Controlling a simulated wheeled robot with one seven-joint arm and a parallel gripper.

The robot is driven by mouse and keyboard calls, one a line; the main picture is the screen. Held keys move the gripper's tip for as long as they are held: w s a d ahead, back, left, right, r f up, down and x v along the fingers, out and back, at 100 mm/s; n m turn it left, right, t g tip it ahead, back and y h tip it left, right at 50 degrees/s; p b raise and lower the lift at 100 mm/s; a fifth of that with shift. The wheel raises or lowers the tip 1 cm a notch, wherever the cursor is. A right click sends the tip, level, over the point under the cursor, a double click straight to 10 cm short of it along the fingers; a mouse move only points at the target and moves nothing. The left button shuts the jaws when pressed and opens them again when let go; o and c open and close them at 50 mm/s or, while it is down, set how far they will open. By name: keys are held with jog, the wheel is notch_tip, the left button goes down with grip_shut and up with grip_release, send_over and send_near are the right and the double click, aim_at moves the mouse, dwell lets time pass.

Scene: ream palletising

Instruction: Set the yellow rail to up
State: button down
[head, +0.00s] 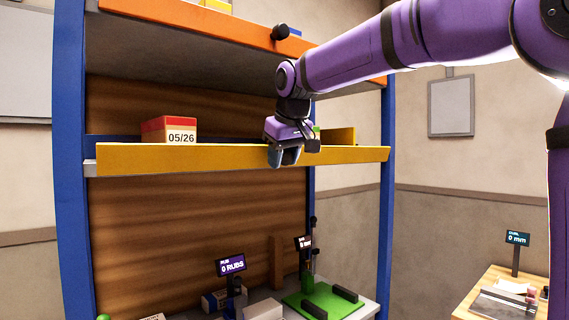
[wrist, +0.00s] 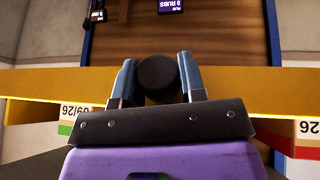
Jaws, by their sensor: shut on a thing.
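The yellow rail (head: 190,158) runs level along the front of the middle shelf in the head view. It crosses the wrist view (wrist: 50,88) from side to side. A dark round knob (wrist: 158,76) stands out from the rail in the wrist view. My gripper (head: 285,158) is at the rail, right of its middle, in the head view. In the wrist view its two blue fingers (wrist: 157,80) sit on either side of the knob, shut on it. The knob is hidden behind my gripper in the head view.
A red-topped box (head: 168,130) marked 05/26 stands behind the rail. An orange rail (head: 200,25) with a black knob (head: 281,32) fronts the shelf above. Blue posts (head: 75,200) flank the rack. A bench with displays (head: 231,264) and a green base (head: 318,303) lies below.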

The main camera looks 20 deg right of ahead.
jog(key=shift+w+a+r+g+h, duration=0.1)
jog(key=shift+w+r+g+h, duration=0.15)
jog(key=shift+g, duration=0.5)
jog(key=shift+w+a+r+g+h, duration=0.15)
jog(key=shift+w+r+g, duration=0.15)
jog(key=shift+g, duration=0.45)
jog(key=shift+d, duration=0.1)
jog(key=c, duration=0.7)
grip_release()
jog(key=shift+r, duration=0.1)
jog(key=v, duration=1)
jog(key=shift+r, duration=0.35)
